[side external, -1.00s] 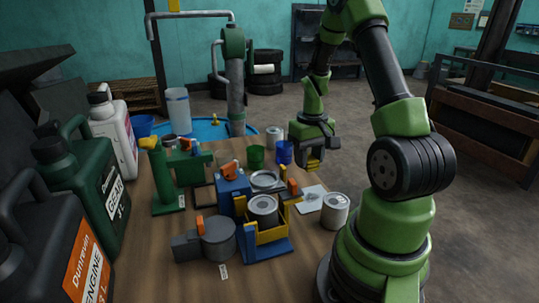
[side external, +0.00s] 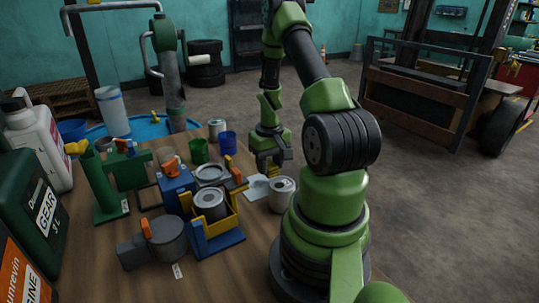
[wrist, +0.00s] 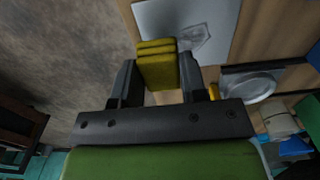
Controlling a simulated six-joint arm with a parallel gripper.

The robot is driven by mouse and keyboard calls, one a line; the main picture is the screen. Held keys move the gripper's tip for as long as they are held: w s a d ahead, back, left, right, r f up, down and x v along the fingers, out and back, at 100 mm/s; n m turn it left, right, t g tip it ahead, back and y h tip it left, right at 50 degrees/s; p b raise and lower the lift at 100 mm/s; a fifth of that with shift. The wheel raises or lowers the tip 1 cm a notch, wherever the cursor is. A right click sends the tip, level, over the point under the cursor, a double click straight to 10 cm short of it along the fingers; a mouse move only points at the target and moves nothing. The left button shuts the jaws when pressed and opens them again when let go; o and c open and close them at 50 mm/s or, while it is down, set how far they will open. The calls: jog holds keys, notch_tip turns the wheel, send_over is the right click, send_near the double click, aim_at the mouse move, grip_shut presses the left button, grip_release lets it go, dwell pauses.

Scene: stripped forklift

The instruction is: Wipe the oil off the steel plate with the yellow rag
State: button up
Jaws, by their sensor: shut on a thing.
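My gripper (side external: 270,163) points down just above the steel plate (side external: 256,188) on the workbench. In the wrist view my gripper (wrist: 157,78) is shut on the yellow rag (wrist: 157,66), a folded block between the fingers. The rag's end overlaps the near edge of the pale grey plate (wrist: 160,18) in that view. I cannot tell whether rag and plate touch. A greyish, irregular oil patch (wrist: 193,41) lies on the plate, just right of the rag. In the side view the fingers hide most of the rag.
A can (side external: 281,194) stands right beside the plate. A yellow-and-blue holder with a can (side external: 209,203), a round metal dish (side external: 211,172), a blue cup (side external: 228,144) and a green cup (side external: 198,151) crowd the left. The bench edge runs close behind the plate.

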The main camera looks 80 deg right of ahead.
aim_at(261, 184)
jog(key=shift+f, duration=0.85)
jog(key=shift+w+a+f, duration=0.25)
jog(key=shift+w+a, duration=0.25)
jog(key=shift+w+a+f, duration=0.2)
jog(key=shift+w+a, duration=1.55)
jog(key=shift+s+d, duration=2.3)
jog(key=shift+r, duration=4)
